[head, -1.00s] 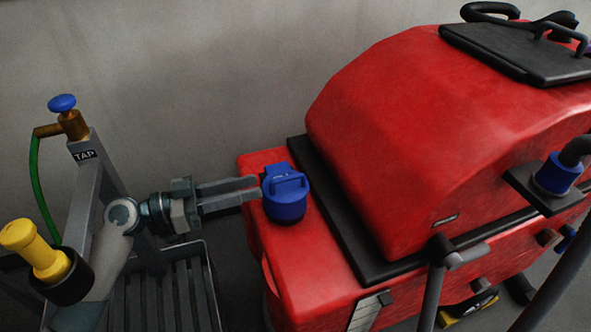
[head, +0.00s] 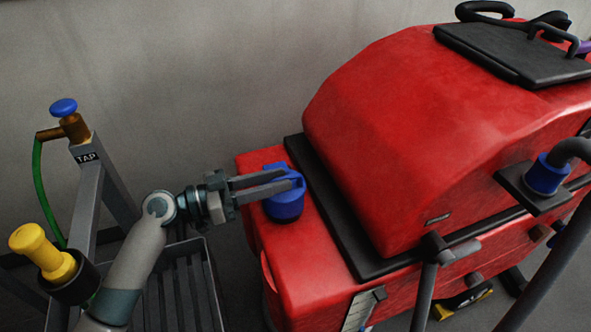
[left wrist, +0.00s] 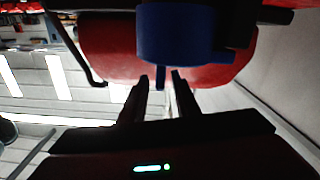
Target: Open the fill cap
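The blue fill cap (head: 285,208) sits on the left end of the red scrubber tank (head: 262,163). It has a raised part on top and looks closed. My left gripper (head: 287,180) reaches in from the left, its two fingers at the top of the cap. In the left wrist view the cap (left wrist: 180,35) fills the upper middle, and a narrow blue tab (left wrist: 160,78) points down from it. The left fingertips (left wrist: 160,75) stand on either side of this tab with a gap showing, so the gripper is open. My right gripper is not seen.
A grey rack with a tap (head: 64,107), a green hose (head: 42,195) and a yellow-handled piece (head: 40,247) stands at the left. A slatted tray (head: 180,290) lies below my left arm. A grey wall is behind. Another blue fitting (head: 547,175) is at the right.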

